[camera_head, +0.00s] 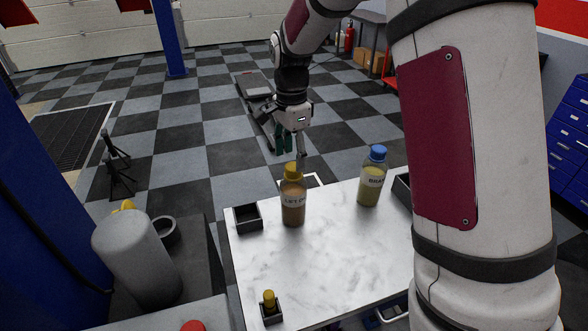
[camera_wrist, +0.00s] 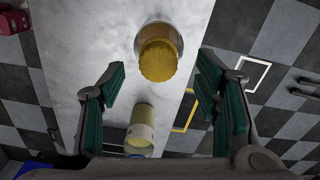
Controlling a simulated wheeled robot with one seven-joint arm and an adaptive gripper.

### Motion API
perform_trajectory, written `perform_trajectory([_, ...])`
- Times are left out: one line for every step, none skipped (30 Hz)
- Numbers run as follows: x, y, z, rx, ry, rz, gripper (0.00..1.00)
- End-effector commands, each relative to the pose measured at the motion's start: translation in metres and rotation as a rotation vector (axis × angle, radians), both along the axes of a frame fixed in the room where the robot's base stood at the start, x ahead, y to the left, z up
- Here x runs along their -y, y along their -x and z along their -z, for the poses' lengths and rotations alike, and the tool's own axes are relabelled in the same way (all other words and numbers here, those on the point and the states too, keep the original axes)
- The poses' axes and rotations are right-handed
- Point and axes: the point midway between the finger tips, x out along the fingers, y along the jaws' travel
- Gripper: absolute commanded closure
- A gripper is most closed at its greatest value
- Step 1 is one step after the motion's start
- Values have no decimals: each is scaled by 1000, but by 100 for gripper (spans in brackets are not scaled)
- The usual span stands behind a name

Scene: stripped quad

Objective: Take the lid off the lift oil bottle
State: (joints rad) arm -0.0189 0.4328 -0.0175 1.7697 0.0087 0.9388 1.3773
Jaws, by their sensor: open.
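The lift oil bottle (camera_head: 293,204) stands upright on the white marble-look table, amber-brown with a white label. Its yellow lid (camera_head: 292,171) is on top. In the wrist view the lid (camera_wrist: 158,61) shows ribbed and round, near the top middle. My gripper (camera_head: 289,150) hangs beyond the lid in the head view, near the table's far edge. In the wrist view my gripper (camera_wrist: 162,75) has its green-padded fingers wide apart and empty. The lid appears between their directions, but I cannot tell the exact gap.
A blue-capped yellow bottle (camera_head: 370,186) stands to the right on the table (camera_head: 320,255). A small black open box (camera_head: 248,217) is to the left. A small yellow-topped item sits in a holder (camera_head: 271,313) at the near edge. A grey cylinder (camera_head: 135,258) stands left of the table.

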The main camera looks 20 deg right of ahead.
Motion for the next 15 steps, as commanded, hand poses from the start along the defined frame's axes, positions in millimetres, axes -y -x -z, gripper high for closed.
perform_trajectory([-1,4,7,-6,0,0,43])
perform_trajectory([-1,5,12,-5,0,0,43])
perform_trajectory([-1,4,17,-4,0,0,43])
perform_trajectory([-1,3,21,-4,0,0,43])
perform_trajectory([-1,3,24,-3,1,0,43])
perform_trajectory([-1,3,27,-2,0,0,43])
perform_trajectory([-1,2,29,-2,0,0,43])
perform_trajectory([-1,2,30,-2,0,0,43])
perform_trajectory([-1,2,32,-1,0,0,43])
perform_trajectory([-1,2,32,0,0,0,43])
perform_trajectory([-1,2,32,0,0,0,43])
perform_trajectory([-1,2,32,0,0,0,43])
perform_trajectory([-1,2,32,0,0,0,43])
perform_trajectory([-1,2,32,0,0,0,43])
perform_trajectory([-1,2,32,0,0,0,43])
